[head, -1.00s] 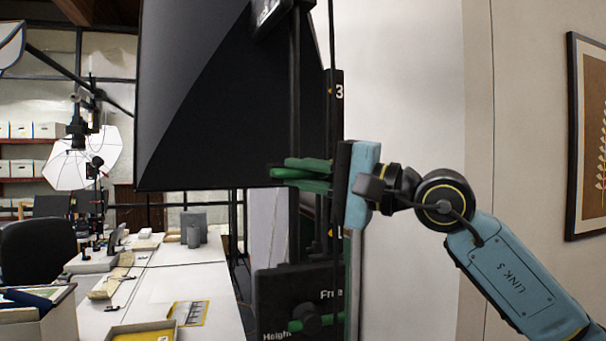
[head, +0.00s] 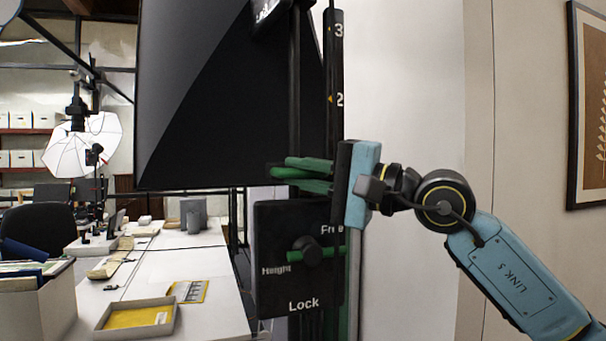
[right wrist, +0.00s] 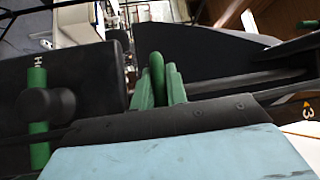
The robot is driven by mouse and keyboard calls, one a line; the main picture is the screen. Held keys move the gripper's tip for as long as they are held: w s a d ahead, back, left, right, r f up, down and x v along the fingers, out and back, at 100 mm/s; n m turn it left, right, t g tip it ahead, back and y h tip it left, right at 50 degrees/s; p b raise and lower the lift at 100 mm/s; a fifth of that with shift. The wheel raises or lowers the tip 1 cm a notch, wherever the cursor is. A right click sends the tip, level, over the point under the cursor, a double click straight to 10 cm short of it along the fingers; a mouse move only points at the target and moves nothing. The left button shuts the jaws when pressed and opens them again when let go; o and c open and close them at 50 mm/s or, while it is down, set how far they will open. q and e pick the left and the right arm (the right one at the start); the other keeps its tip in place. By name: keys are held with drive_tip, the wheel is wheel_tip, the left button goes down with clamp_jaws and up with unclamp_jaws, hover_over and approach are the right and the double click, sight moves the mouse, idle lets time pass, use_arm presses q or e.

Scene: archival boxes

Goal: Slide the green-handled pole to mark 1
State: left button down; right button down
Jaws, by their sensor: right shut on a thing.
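My right gripper (head: 303,172) is shut on the green handle (head: 281,173) in front of the dark upright. In the right wrist view the handle (right wrist: 157,68) sits between the two green fingers. The black scale post (head: 335,60) carries yellow-marked numbers; 3 and 2 show, both above my gripper. Mark 1 cannot be seen; my gripper covers part of the post below 2. A black box (head: 275,230) below the gripper reads Height, Free and Lock. Its knob (head: 305,251) has a green bar lying level in the head view. My left gripper is not in view.
A large black softbox (head: 225,110) hangs left of the upright. A white table (head: 205,265) with a tray (head: 137,332) and papers stands at lower left, with an office chair (head: 38,225) beyond. A framed picture (head: 573,120) hangs at right.

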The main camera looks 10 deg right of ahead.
drive_tip(key=c, duration=1.6)
unclamp_jaws()
drive_tip(key=shift+a+f, duration=0.1)
drive_tip(key=shift+f, duration=0.3)
drive_tip(key=shift+o, duration=0.8)
drive_tip(key=shift+r, duration=0.1)
